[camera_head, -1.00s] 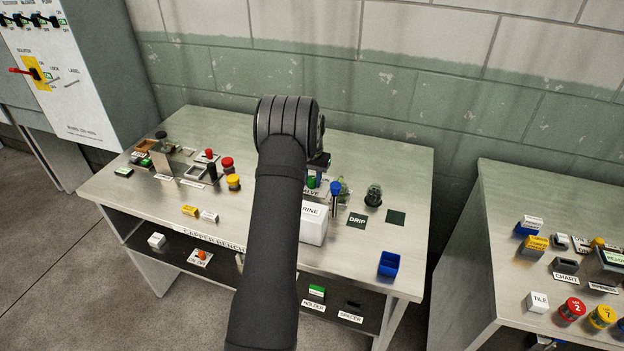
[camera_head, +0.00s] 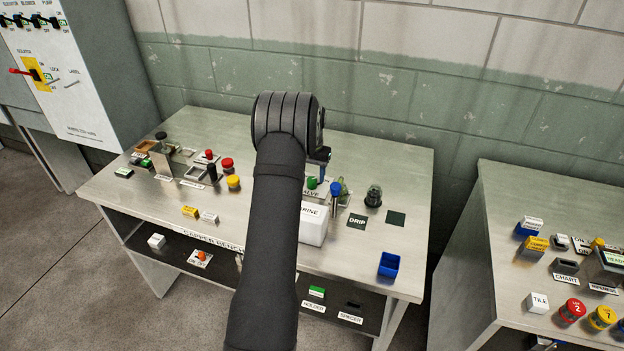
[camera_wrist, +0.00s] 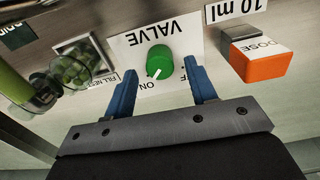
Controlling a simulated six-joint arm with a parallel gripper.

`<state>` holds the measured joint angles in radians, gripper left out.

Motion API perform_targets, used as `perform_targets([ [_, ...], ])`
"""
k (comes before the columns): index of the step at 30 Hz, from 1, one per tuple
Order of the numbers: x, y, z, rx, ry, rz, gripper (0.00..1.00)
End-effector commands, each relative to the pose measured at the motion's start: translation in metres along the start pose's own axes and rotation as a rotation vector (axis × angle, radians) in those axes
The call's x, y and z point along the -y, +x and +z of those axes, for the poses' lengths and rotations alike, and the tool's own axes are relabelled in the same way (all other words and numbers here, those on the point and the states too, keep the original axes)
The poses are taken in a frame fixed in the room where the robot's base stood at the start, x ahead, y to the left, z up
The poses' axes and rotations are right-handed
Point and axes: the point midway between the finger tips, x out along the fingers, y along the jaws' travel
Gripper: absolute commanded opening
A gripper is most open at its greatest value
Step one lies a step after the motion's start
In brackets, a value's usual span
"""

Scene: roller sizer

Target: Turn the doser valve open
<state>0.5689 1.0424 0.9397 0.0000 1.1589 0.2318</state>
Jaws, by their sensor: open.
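The green round valve knob (camera_wrist: 160,62) stands on a white VALVE plate (camera_wrist: 135,46), upside down in the wrist view. A short white mark on the knob points down toward the ON lettering; OFF is to its right. My gripper (camera_wrist: 160,66) is open, with one blue finger on each side of the knob in that view. Gaps show between fingers and knob, and I cannot tell how far above it the fingertips are. In the head view the green knob (camera_head: 311,183) shows below a blue finger (camera_head: 322,154); my arm hides part of the plate.
An orange DOSE block (camera_wrist: 258,62) stands right of the plate in the wrist view. A clear jar of green pieces (camera_wrist: 84,62) is at left. In the head view, a white box (camera_head: 313,228) stands in front of the valve and a blue-topped post (camera_head: 335,190) beside it.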

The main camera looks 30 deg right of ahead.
Motion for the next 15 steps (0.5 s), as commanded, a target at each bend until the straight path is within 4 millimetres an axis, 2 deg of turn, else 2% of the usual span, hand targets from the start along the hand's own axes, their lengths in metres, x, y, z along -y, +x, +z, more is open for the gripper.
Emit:
perform_targets([
  [9,0.000,-0.080,-0.001,-0.005,0.000,-0.001,0.52],
  [15,0.000,-0.122,-0.001,-0.004,0.000,-0.001,0.52],
])
